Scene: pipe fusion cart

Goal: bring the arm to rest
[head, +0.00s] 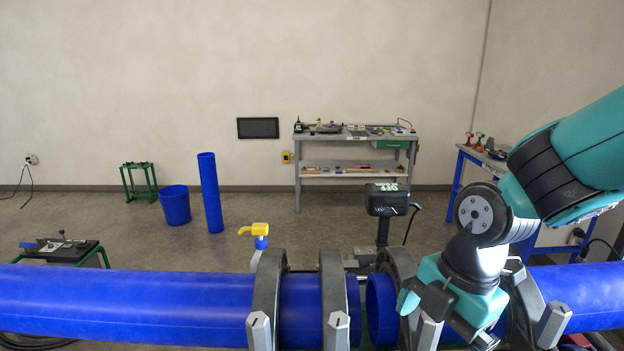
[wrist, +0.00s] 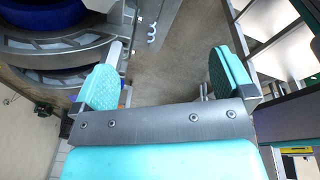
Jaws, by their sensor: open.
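My gripper (wrist: 165,80) shows in the wrist view with its two teal finger pads wide apart and nothing between them. Floor and parts of the cart show beyond the gap. In the head view my teal and grey arm reaches in from the right and bends down over the pipe cart. The wrist end is close above the right-hand clamps, and the fingertips are hard to make out there. A long blue pipe (head: 130,300) lies across the front, held in grey ring clamps (head: 268,290). A gap shows between the left pipe end and the right pipe end (head: 380,309).
A grey workbench (head: 350,140) is at the wall, and a blue-framed table (head: 485,158) is at right. Open floor (head: 330,225) lies between.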

